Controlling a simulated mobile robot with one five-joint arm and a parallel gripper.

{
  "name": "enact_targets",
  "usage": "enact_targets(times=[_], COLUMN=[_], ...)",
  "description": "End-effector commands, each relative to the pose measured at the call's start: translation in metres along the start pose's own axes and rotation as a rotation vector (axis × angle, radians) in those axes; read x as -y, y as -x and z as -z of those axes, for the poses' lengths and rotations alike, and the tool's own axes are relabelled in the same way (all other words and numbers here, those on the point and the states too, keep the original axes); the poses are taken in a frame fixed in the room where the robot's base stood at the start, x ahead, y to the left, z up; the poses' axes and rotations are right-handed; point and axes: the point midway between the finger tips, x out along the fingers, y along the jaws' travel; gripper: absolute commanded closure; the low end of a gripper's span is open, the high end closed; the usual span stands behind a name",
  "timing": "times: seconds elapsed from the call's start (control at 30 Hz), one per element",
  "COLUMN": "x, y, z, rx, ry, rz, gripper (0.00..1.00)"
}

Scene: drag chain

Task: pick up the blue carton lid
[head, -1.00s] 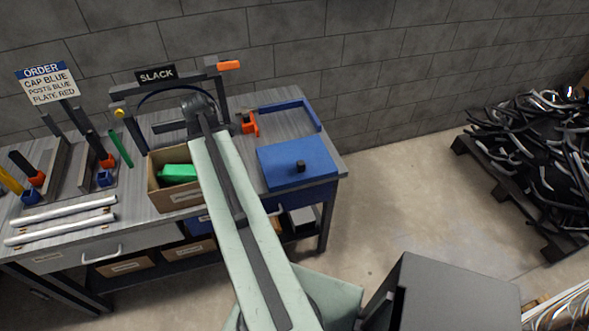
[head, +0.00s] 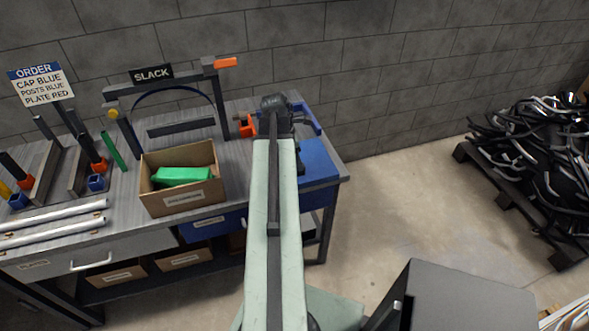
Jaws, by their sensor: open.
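The blue carton lid (head: 319,165) is a flat blue panel at the right end of the workbench. My arm covers its left part. Its dark knob (head: 301,168) shows just beside the arm's right edge. My gripper (head: 300,118) is at the far end of the arm, above the bench and behind the knob in the picture. It is open and holds nothing that I can see. Its fingertips are mostly hidden by my wrist.
An open cardboard box (head: 183,200) with a green object (head: 181,176) stands left of my arm. The SLACK frame (head: 165,95) rises behind it. An orange clamp (head: 246,126) is near my wrist. A pallet of black tubing (head: 535,165) lies on the floor at right.

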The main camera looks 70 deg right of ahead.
Motion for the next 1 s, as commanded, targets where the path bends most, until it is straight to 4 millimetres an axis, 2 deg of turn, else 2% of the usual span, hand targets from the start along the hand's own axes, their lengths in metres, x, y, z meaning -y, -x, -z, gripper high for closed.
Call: enact_targets(times=[0.03, 0.1, 0.23, 0.5, 0.7, 1.0], x=[0.001, 0.003, 0.003, 0.003, 0.003, 0.003], y=[-0.013, -0.026, -0.047, -0.045, -0.045, -0.043], z=[0.001, 0.000, 0.000, -0.002, -0.001, -0.002], rx=[0.000, 0.000, 0.000, 0.000, 0.000, 0.000], ry=[-0.001, -0.002, -0.001, 0.000, 0.000, 0.001], rz=[0.000, 0.000, 0.000, 0.000, 0.000, -0.001], gripper=[0.47, 0.47, 0.47, 0.47, 1.00, 1.00])
